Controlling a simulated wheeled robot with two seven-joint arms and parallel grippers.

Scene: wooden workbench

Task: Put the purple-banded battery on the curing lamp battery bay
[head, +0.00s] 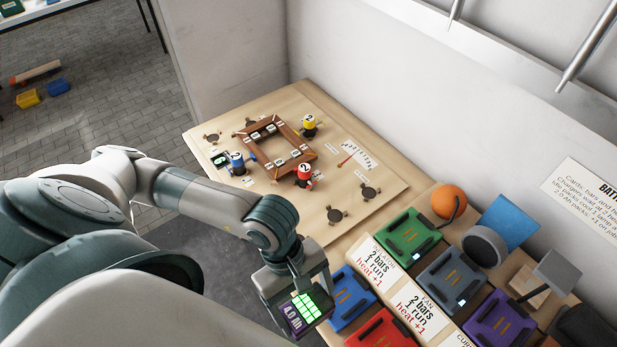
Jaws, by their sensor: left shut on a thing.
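My left gripper (303,296) is shut on the purple-banded battery (293,318), which has a "4.0 Ah" label and a lit green bar display facing up. It holds the battery left of the blue bay, with the lower part of the battery out of sight. A purple bay (484,329) with orange contact strips is at the lower right, in front of a grey angled lamp-like head; it looks like the curing lamp battery bay, its card being cut off by the frame. The purple bay is empty. My right gripper is not in view.
Blue (342,311) and red (362,340) bays lie just right of the battery. Green (408,238) and grey-blue (435,272) bays stand behind, with cards (420,308) between the rows. A game board (370,211) with coloured pieces fills the far bench.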

